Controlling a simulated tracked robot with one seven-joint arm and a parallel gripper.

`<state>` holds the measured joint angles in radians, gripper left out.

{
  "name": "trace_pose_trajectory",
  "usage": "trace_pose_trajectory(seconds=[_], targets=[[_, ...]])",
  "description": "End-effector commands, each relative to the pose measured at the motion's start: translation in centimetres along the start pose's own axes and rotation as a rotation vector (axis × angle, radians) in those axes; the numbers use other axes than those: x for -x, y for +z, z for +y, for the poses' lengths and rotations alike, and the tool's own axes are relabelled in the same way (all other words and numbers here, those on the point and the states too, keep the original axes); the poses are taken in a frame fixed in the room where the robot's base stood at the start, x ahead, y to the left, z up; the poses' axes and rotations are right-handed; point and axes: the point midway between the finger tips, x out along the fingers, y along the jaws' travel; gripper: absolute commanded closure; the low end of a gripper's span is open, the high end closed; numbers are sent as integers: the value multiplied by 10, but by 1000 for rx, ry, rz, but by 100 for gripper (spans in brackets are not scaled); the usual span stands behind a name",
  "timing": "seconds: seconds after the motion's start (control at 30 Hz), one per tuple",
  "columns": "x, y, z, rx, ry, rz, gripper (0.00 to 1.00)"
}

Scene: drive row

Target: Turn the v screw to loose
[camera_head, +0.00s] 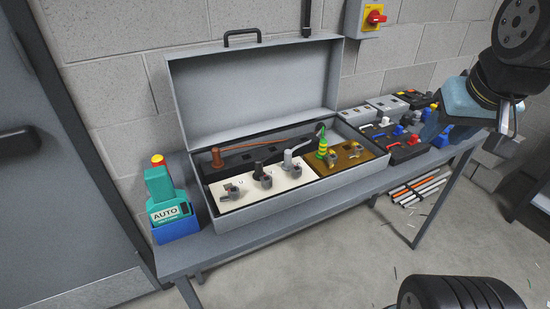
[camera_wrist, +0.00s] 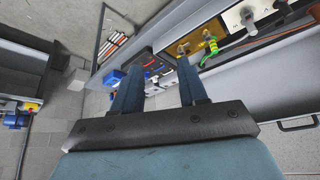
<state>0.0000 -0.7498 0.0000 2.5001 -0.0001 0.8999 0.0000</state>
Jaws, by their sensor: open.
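An open grey metal case (camera_head: 250,216) stands on the bench and holds a terminal panel. Its white plate (camera_head: 238,205) carries three screw terminals, beside brown, black and grey cables. The middle terminal (camera_head: 266,181), by the black cable, looks like the v screw; its lettering and turn position are too small to read. The white plate also shows at the top right of the wrist view (camera_wrist: 235,18). My gripper (camera_wrist: 159,62) is open and empty, right of the case and apart from the screws.
A tan plate (camera_head: 343,158) with a green-yellow cable lies right of the white plate. Trays of coloured parts (camera_head: 402,153) fill the bench's right side. The raised lid (camera_head: 255,90) blocks the back. The front bench strip is clear.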

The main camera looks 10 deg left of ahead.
Motion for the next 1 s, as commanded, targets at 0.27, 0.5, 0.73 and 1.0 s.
trace_pose_trajectory(seconds=[0.27, 0.5, 0.73, 1.0], targets=[[0, 0, 0, 0, 0, 1, 56], [-5, -12, -11, 4, -28, -31, 43], [-26, -46, -57, 11, -96, -143, 43], [-61, -76, -132, 23, -123, -289, 43]])
